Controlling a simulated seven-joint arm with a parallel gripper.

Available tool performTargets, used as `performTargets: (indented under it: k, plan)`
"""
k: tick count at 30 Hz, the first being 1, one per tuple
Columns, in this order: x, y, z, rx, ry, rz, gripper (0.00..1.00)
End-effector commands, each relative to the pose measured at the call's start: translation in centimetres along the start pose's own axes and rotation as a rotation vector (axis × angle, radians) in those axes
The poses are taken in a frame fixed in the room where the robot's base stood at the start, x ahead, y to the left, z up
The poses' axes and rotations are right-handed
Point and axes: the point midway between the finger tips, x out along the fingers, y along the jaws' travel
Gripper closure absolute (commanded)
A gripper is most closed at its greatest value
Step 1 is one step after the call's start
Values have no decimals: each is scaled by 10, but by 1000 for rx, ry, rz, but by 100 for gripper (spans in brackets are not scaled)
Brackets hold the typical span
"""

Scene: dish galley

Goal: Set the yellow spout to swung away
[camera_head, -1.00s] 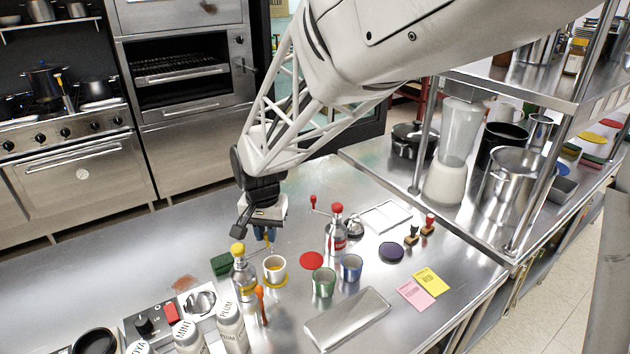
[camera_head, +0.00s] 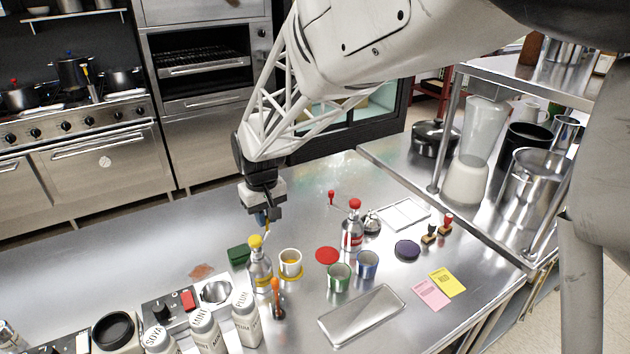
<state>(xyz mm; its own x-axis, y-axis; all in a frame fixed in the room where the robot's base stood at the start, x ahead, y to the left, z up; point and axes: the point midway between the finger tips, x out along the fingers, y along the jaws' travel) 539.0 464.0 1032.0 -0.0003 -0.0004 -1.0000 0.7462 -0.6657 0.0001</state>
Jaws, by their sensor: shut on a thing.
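The yellow-topped bottle (camera_head: 260,275) stands upright on the steel counter. Its yellow cap (camera_head: 255,242) is in plain view. My gripper (camera_head: 264,222) is just behind and slightly right of the cap, low over the counter. It is shut on the outer end of the yellow spout, which its fingers mostly hide. The spout points toward the back of the counter, away from the white cup with a yellow band (camera_head: 290,262) to the bottle's right.
A red-topped bottle (camera_head: 352,235) with a red-knobbed spout, a green cup (camera_head: 339,277) and a blue cup (camera_head: 367,264) stand to the right. The counter behind and left is clear.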

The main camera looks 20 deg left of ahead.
Motion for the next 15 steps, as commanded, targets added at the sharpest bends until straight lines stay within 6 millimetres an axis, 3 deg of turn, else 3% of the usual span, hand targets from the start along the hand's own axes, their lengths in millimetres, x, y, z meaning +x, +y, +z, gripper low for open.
performTargets:
  k: [15]
  plan:
    - [-1,-17,-13,-288,2,0,100]
